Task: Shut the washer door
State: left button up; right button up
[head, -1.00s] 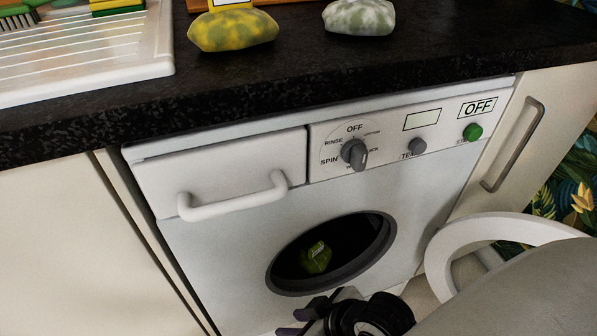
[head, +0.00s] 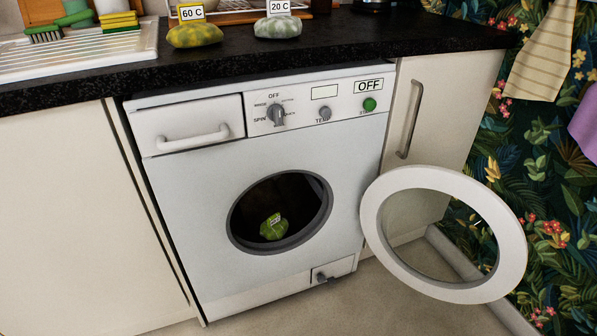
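The white washer (head: 180,210) stands under the dark counter. Its round opening (head: 240,240) is uncovered, and a green-yellow bundle (head: 272,229) with a small label lies inside the drum. The washer door (head: 504,222), a white ring with a clear middle, is swung wide open to the right of the washer. Its left edge meets the washer's right front edge. Neither of my grippers is in view.
A dark counter (head: 300,50) runs above the washer. On it are a yellow bundle (head: 195,36), a grey-green bundle (head: 278,27) and a white draining board (head: 80,55). Cream cupboards flank the washer. The floor (head: 400,300) in front is clear.

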aim_at(509, 267)
jog(key=u, duration=0.05)
jog(key=k, duration=0.85)
jog(key=z, duration=1.55)
jog(key=i, duration=1.8)
jog(key=u, duration=1.6)
